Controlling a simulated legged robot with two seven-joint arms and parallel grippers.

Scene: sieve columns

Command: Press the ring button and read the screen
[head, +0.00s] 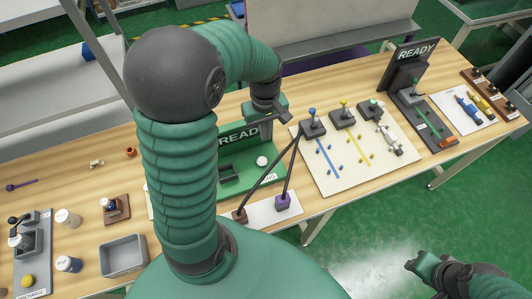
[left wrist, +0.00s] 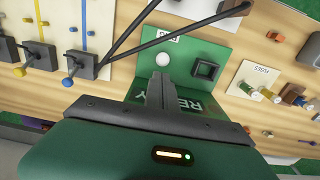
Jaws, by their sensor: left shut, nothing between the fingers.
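A green station (head: 228,178) stands behind my left arm, with an upright dark screen (head: 238,136) reading READY. A round white button (head: 262,161) sits on its green plate by a label partly hidden in the head view, ending in "NG". In the left wrist view the button (left wrist: 162,60) lies just beyond my fingertips, and the screen (left wrist: 185,103) shows upside down, partly behind my gripper. My left gripper (left wrist: 162,76) is shut and empty, apparently above the plate; contact with the button is not visible. In the head view it (head: 266,134) is beside the screen. My right gripper (head: 412,264) hangs off the table, low right.
Two thin dark rods (head: 291,165) form a V close to the button's right. A white board (head: 350,165) with coloured levers lies right of the station. A second READY station (head: 415,55) stands farther right. A grey bin (head: 123,257) is at front left.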

